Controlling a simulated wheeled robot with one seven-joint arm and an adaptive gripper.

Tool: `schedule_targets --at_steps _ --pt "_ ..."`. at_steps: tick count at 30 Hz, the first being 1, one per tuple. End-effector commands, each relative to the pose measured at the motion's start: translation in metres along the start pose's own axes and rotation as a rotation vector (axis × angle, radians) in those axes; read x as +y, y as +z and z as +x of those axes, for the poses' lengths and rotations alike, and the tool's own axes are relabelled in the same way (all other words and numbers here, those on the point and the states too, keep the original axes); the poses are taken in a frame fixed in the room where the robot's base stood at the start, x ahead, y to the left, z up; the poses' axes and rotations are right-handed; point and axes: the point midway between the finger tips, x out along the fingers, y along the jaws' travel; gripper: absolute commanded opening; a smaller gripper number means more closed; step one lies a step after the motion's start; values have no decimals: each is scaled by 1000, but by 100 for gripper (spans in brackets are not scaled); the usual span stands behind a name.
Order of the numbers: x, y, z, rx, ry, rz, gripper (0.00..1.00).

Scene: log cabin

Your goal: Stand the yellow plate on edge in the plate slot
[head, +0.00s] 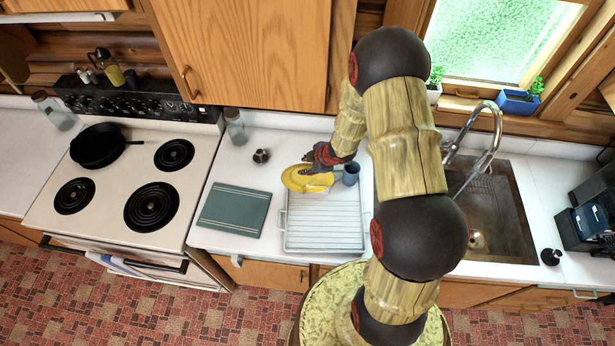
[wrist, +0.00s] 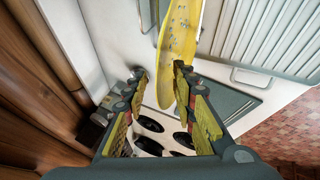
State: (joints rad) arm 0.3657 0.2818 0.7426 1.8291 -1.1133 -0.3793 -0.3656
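The yellow plate (head: 296,179) is at the back left of the white dish rack (head: 325,238), tilted or flat; I cannot tell which. My gripper (head: 318,168) is right at the plate, over its back right side. In the wrist view the plate (wrist: 182,42) reaches down between the fingertips of my gripper (wrist: 160,72). It is close to the right fingertip, with a gap to the left one. The fingers are apart. Whether the right one touches the plate is unclear. The plate slot cannot be made out for certain; the rack shows parallel ribs.
A blue cup (head: 351,173) stands close to the right of my gripper. A teal striped board (head: 234,211) lies left of the rack. A small dark object (head: 261,156) and a glass jar (head: 235,126) stand behind. The sink (head: 490,220) is to the right, the stove (head: 120,185) to the left.

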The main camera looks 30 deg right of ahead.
Motion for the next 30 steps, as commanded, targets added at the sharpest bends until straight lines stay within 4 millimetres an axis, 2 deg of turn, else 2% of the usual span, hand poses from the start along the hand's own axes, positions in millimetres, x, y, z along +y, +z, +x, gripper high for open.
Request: schedule_targets --at_steps 6,21,30 --pt "0 0 0 0 0 0 27" --pt "0 0 0 0 1 0 0" --pt "0 0 0 0 1 0 0"
